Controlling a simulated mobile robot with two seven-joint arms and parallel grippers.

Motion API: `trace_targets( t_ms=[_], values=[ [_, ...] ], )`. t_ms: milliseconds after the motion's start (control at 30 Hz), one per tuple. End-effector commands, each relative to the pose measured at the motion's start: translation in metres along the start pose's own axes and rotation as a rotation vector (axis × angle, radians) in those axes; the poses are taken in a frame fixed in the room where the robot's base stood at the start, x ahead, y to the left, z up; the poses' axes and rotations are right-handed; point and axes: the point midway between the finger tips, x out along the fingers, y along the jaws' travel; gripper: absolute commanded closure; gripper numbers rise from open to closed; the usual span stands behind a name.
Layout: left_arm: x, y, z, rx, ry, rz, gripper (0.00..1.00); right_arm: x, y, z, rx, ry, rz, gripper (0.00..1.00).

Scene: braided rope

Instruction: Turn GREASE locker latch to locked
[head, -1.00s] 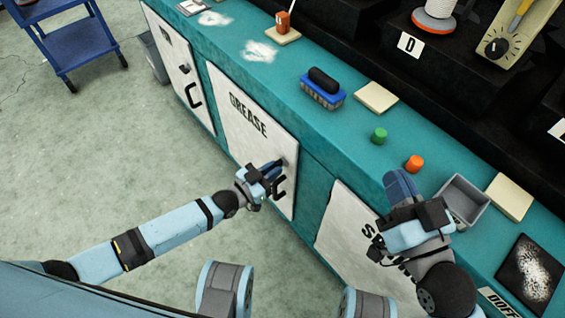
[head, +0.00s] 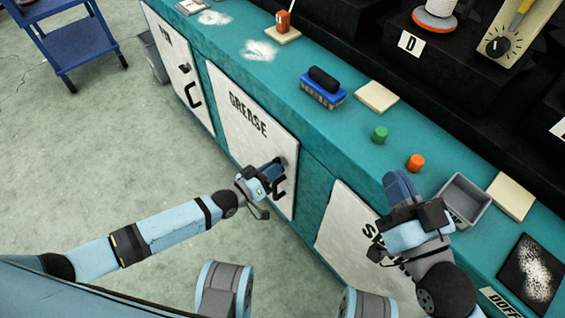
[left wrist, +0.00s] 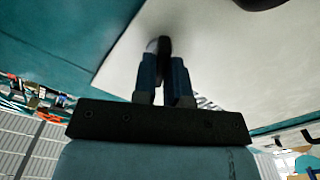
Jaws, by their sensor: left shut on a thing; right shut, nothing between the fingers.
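The GREASE locker door (head: 240,120) is a white panel in the teal bench front, lying closed as far as I can see. Its dark latch (left wrist: 164,46) shows in the left wrist view between my fingertips, against the white door. My left gripper (head: 276,165) is at the door's right edge in the head view and is shut on the latch; the fingers hide most of it in the head view. The left gripper (left wrist: 163,65) also fills the middle of the left wrist view. My right gripper (head: 396,180) is shut and empty, above the bench near the grey tray.
On the teal bench top stand a blue brush (head: 322,88), a green cap (head: 380,134), an orange cap (head: 415,162) and a grey tray (head: 464,200). Another white door (head: 345,220) is to the right. A blue cart (head: 80,40) stands far left.

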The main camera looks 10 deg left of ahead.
Motion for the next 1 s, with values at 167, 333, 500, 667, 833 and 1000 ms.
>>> trace_targets(
  t_ms=[167,333,500,667,833,1000],
  values=[
    [0.001,0.000,0.000,-0.169,0.001,0.001,1.00,-0.001,0.001,0.004,0.000,0.000,0.000,1.00],
    [0.000,0.000,0.000,-0.174,0.001,0.001,1.00,-0.001,0.001,0.004,0.000,0.001,0.000,1.00],
    [0.000,-0.001,0.001,-0.259,0.001,0.001,1.00,-0.001,0.002,0.008,-0.001,0.000,-0.002,1.00],
    [0.000,-0.001,0.002,-0.474,0.000,0.001,1.00,-0.002,0.003,0.016,0.000,0.000,-0.001,1.00],
    [0.000,0.000,0.000,-0.527,0.000,0.000,1.00,-0.002,0.003,0.015,0.000,0.000,-0.001,1.00],
    [0.000,0.000,0.001,-0.531,0.000,0.000,1.00,-0.002,0.003,0.016,0.000,0.000,0.000,1.00]
  ],
)
